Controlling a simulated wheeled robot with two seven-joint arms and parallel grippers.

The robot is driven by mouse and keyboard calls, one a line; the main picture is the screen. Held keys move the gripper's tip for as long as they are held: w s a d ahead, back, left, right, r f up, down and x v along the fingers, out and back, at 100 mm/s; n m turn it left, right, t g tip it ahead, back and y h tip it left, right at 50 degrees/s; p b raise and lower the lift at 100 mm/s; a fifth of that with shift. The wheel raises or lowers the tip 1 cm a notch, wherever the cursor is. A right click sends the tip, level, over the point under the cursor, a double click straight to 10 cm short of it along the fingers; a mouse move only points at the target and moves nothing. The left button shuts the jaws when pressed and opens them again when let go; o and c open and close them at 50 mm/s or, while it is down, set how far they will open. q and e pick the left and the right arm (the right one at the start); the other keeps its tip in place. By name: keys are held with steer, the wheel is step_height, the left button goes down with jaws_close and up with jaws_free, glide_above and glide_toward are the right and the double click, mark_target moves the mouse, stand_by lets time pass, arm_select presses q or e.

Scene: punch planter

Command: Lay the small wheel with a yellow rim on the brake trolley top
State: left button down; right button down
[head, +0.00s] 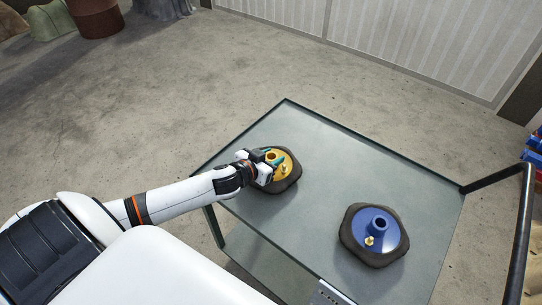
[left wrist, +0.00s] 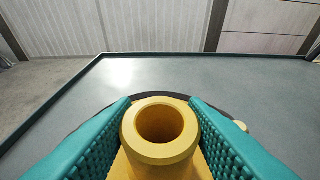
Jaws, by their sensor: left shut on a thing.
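The small wheel with a yellow rim (head: 290,166) is at the left part of the brake trolley top (head: 325,142), flat or nearly so; I cannot tell whether it touches the surface. My left gripper (head: 272,160) is shut on the wheel's yellow hub. In the left wrist view the teal finger pads (left wrist: 160,130) press on both sides of the hub (left wrist: 160,150), with the trolley top (left wrist: 200,75) beyond. A second dark wheel with a blue rim (head: 386,228) lies on the trolley top to the right. My right gripper is not in view.
The trolley has a dark raised edge and a black handle (head: 527,215) at its right end. Its top is clear between and behind the wheels. A striped wall (head: 420,40) stands behind. Blue and red items (head: 536,150) sit at the far right.

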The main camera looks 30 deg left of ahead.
arm_select(q)
steer(key=c, duration=0.9)
jaws_free()
steer(key=shift+o, duration=0.2)
steer(key=shift+s+r, duration=0.15)
steer(key=d+v, duration=0.1)
steer(key=v, duration=1)
steer(key=shift+s+a+r+p, duration=0.15)
steer(key=shift+s+a+p, duration=0.2)
steer(key=shift+a, duration=0.15)
